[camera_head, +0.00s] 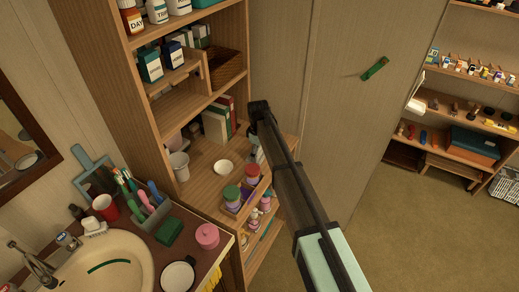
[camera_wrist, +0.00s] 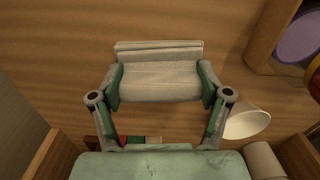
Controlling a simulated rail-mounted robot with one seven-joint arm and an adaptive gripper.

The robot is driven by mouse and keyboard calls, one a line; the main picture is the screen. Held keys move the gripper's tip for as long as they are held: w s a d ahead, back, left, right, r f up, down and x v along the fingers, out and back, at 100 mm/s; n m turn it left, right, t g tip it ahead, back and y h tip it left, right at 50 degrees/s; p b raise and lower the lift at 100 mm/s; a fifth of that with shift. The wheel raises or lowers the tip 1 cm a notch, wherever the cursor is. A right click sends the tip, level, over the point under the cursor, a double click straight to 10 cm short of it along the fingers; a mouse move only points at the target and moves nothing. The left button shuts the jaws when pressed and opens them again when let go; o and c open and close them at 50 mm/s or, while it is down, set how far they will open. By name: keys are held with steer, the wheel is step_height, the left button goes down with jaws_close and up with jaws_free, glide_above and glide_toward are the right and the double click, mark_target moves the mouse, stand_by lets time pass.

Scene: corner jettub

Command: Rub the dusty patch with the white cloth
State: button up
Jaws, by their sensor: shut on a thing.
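The white cloth (camera_wrist: 158,80) looks like a pale, folded block in the wrist view. My gripper (camera_wrist: 160,88) is shut on it, with a green-padded finger against each side. The cloth is over the bare wooden surface of the shelf (camera_wrist: 60,75); I cannot tell whether it touches the wood. In the head view my arm reaches to the open shelf (camera_head: 202,180) of the wooden cabinet, and the arm mostly hides the gripper and cloth. I cannot make out the dusty patch in either view.
A small white bowl (camera_head: 223,167), a white cup (camera_head: 179,166) and upright books (camera_head: 215,124) stand on the shelf. Pink- and green-lidded jars (camera_head: 232,197) are at its front. In the wrist view the white bowl (camera_wrist: 247,122) and a purple lid (camera_wrist: 299,38) are to the right.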

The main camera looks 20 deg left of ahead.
steer(key=shift+s, duration=0.9)
steer(key=shift+s+a+r, duration=0.1)
steer(key=shift+s+r, duration=0.05)
steer(key=shift+r, duration=0.05)
steer(key=shift+r+p, duration=1.65)
steer(key=shift+r, duration=2.2)
steer(key=shift+f, duration=0.1)
